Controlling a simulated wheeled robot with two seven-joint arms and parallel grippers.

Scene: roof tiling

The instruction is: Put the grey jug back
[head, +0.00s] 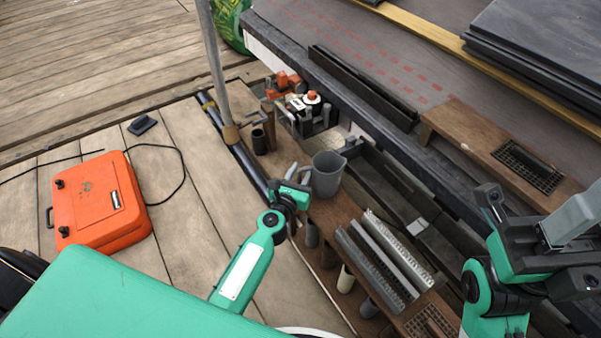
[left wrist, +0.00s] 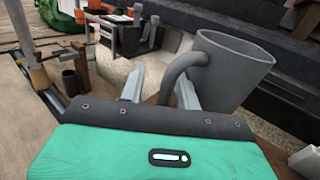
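The grey jug (head: 327,175) stands upright at the wooden shelf beside the long work surface. It shows large in the left wrist view (left wrist: 232,72), with its handle (left wrist: 172,78) towards my left gripper. My left gripper (head: 297,174) is at the jug's left side. In the left wrist view its two fingers (left wrist: 160,84) are apart, and the handle lies between them, close to the right finger. Whether a finger touches the handle I cannot tell. My right gripper (head: 497,205) is at the lower right, away from the jug; its fingers do not show clearly.
Ridged strips (head: 385,262) lie on the shelf in front of the jug. A dark cup (head: 259,142) and a tool holder (head: 305,115) stand behind it. A pole (head: 213,60) rises to the left. An orange case (head: 97,203) lies on the planks.

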